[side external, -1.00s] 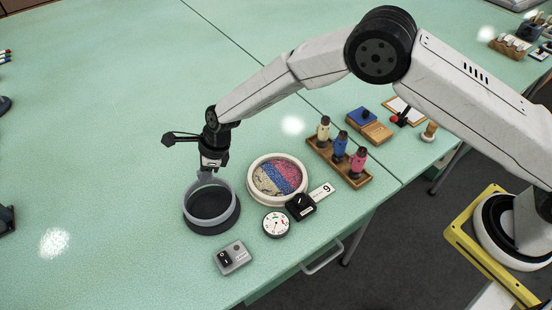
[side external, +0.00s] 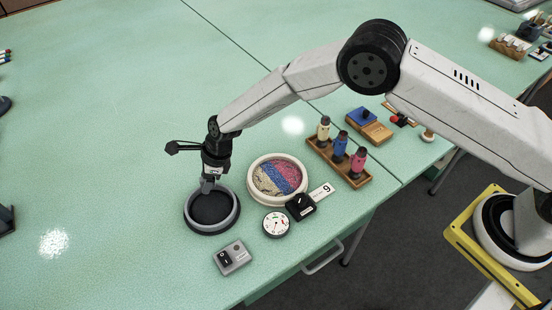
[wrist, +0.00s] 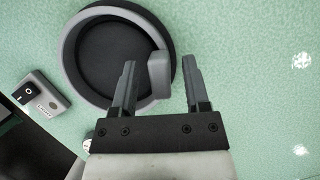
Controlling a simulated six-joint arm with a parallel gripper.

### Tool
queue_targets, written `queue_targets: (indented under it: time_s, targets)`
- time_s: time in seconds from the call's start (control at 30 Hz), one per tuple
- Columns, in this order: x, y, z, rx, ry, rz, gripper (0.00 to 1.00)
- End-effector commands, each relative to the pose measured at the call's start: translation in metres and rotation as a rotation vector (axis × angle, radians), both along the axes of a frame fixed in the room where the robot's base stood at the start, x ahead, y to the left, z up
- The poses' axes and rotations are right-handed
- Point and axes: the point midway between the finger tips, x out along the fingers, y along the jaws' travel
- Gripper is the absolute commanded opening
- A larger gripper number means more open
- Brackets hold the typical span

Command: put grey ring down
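The grey ring (side external: 236,214) lies on the round black pad (side external: 212,234), around its dark centre. In the wrist view the ring (wrist: 71,75) sits a little off-centre, with the pad's black edge (wrist: 150,20) showing at the upper right. The ring's upright grey tab (wrist: 158,75) stands between the fingers of my gripper (wrist: 161,88). The fingers are open, with a gap on each side of the tab. In the side view my gripper (side external: 208,187) is low at the ring's far edge, and its fingertips are small there.
A white-rimmed round hoop (side external: 250,190) with coloured tufting is close at the right. A dial (side external: 276,224), a black device (side external: 300,206) and a grey switch box (side external: 233,258) are near the front. A wooden rack (side external: 340,169) holds three bottles.

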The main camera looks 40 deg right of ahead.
Motion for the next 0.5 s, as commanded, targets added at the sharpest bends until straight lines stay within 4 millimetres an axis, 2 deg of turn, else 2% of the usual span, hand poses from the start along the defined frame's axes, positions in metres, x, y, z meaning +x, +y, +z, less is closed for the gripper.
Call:
queue_targets:
  time_s: [0.3, 0.5]
  targets:
    - [0.000, -0.001, 0.005, 0.000, 0.000, 0.000, 0.60]
    - [-0.002, -0.006, 0.018, 0.000, 0.000, 0.000, 0.60]
